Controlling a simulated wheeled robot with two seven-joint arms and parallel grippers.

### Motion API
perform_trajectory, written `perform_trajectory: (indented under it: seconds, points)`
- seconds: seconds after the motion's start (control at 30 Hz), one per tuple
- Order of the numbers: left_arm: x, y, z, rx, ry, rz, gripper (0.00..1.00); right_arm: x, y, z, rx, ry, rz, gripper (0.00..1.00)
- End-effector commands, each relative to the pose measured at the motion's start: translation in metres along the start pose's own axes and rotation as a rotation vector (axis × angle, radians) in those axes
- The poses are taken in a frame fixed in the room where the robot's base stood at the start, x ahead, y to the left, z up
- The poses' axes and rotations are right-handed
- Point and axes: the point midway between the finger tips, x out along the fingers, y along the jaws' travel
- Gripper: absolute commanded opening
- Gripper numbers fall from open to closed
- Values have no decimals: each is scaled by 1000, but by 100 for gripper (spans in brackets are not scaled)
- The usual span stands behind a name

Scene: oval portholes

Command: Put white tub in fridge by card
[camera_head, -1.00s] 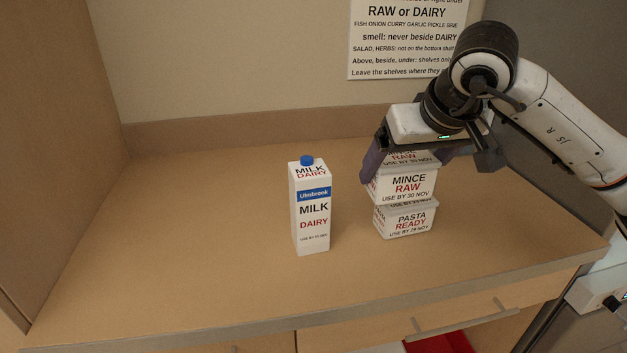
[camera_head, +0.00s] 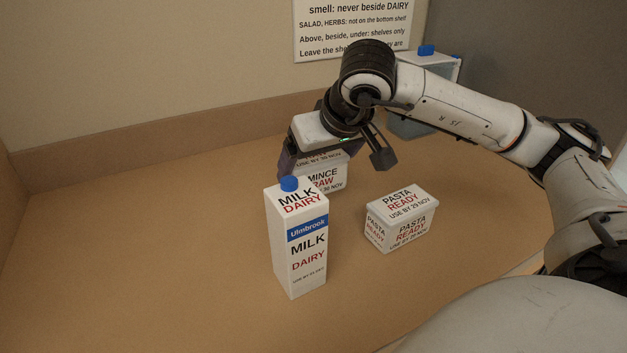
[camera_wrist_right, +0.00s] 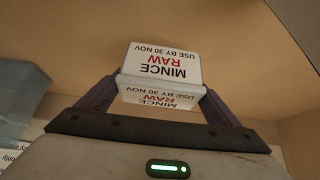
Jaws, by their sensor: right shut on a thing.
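A white tub labelled MINCE RAW (camera_head: 327,178) is held by my right gripper (camera_head: 328,155), behind the milk carton; whether it touches the counter I cannot tell. In the right wrist view the same tub (camera_wrist_right: 160,65) sits between the two dark fingers of the gripper (camera_wrist_right: 155,100). A second white tub, labelled PASTA READY (camera_head: 400,218), stands alone on the counter to the right. The printed card (camera_head: 352,32) is on the back wall, its top cut off. I cannot see a fridge for certain. My left gripper is out of view.
A white MILK DAIRY carton (camera_head: 298,240) with a blue cap stands upright in front of the held tub. A pale bluish box (camera_head: 410,125) stands at the back right, partly behind my right arm. The counter's left side (camera_head: 130,240) is clear.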

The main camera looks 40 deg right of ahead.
Motion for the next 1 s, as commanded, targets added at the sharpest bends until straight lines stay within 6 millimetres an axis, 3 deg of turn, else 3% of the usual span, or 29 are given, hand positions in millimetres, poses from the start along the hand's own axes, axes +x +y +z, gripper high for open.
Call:
perform_trajectory:
  seconds: [0.2, 0.6, 0.63, 0.7, 1.0]
  points:
    - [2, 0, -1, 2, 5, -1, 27, 24, 1, 16, 0, -1, 3, 54]
    - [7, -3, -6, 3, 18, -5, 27, 30, 0, 19, 1, 1, 1, 54]
    - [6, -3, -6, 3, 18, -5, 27, 29, 0, 19, 0, -1, 1, 89]
    - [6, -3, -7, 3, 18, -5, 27, 29, 0, 19, 0, -1, 1, 100]
    - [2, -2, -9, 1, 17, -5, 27, 25, 0, 17, 0, -1, 1, 100]
